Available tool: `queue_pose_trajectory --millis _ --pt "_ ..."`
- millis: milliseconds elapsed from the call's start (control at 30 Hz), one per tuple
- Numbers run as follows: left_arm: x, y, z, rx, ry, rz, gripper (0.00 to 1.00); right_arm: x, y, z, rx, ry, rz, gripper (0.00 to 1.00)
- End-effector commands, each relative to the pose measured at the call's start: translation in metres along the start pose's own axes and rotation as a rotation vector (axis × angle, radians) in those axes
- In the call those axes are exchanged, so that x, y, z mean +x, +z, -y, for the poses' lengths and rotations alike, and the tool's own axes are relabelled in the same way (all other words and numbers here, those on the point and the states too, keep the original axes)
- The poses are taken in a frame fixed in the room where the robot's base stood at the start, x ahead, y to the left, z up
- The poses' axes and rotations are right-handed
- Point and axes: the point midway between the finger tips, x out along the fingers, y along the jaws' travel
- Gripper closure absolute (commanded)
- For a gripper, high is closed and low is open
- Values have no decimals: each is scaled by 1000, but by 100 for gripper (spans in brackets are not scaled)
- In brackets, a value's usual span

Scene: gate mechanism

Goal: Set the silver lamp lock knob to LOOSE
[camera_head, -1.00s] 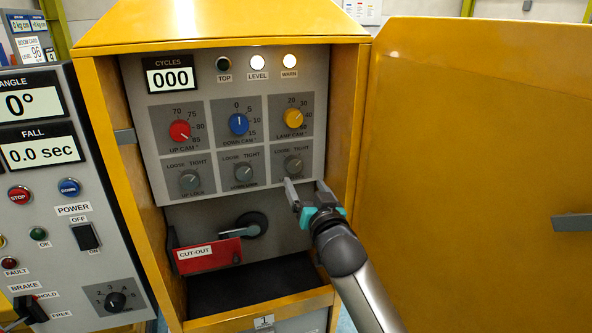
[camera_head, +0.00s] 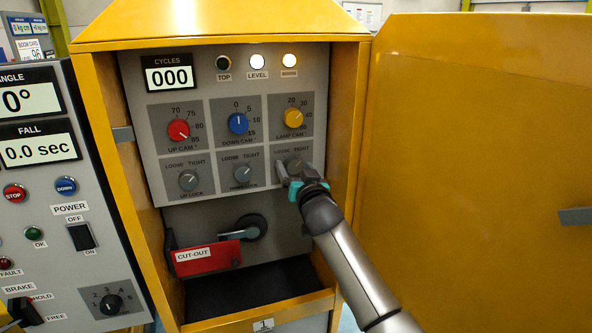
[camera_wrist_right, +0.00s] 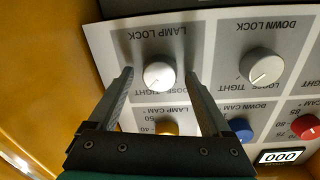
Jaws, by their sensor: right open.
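The silver lamp lock knob (camera_wrist_right: 159,75) sits on its grey panel square, with LOOSE and TIGHT labels that appear upside down in the right wrist view. In the head view the knob (camera_head: 295,165) is partly hidden by my gripper. My right gripper (camera_wrist_right: 158,84) is open, with one finger on each side of the knob and a visible gap on both sides. It also shows in the head view (camera_head: 292,174), in front of the lower right knob square. Whether the fingertips reach the panel I cannot tell. My left gripper is not in view.
The silver down lock knob (camera_wrist_right: 261,66) is beside the lamp lock. The yellow lamp cam knob (camera_head: 294,118) is just above it in the head view. The red CUT-OUT lever (camera_head: 207,255) is below left. The open yellow door (camera_head: 475,150) stands to the right.

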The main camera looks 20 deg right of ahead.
Motion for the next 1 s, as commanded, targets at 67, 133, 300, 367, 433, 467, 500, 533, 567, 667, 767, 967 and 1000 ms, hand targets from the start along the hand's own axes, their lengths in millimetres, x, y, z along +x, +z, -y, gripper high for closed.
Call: queue_pose_trajectory --millis 67,133,300,367,433,467,500,533,567,667,767,967,1000 --pt "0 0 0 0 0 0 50 0 0 0 0 -1 0 17" --pt "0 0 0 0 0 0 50 0 0 0 0 -1 -1 17" --pt "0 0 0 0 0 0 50 0 0 0 0 0 -1 32" --pt "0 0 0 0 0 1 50 0 0 0 0 0 -1 39" --pt "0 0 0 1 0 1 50 0 0 0 0 0 -1 46" --pt "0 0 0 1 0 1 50 0 0 0 0 0 -1 50" --pt "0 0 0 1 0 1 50 0 0 0 0 0 -1 54" --pt "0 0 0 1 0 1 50 0 0 0 0 0 -1 58" --pt "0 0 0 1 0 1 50 0 0 0 0 0 -1 61" --pt "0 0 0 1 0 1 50 0 0 0 0 0 -1 72" --pt "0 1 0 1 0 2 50 0 0 0 0 0 -1 84" --pt "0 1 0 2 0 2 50 0 0 0 0 0 -1 100" --pt "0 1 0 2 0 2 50 0 0 0 -1 0 -1 100"
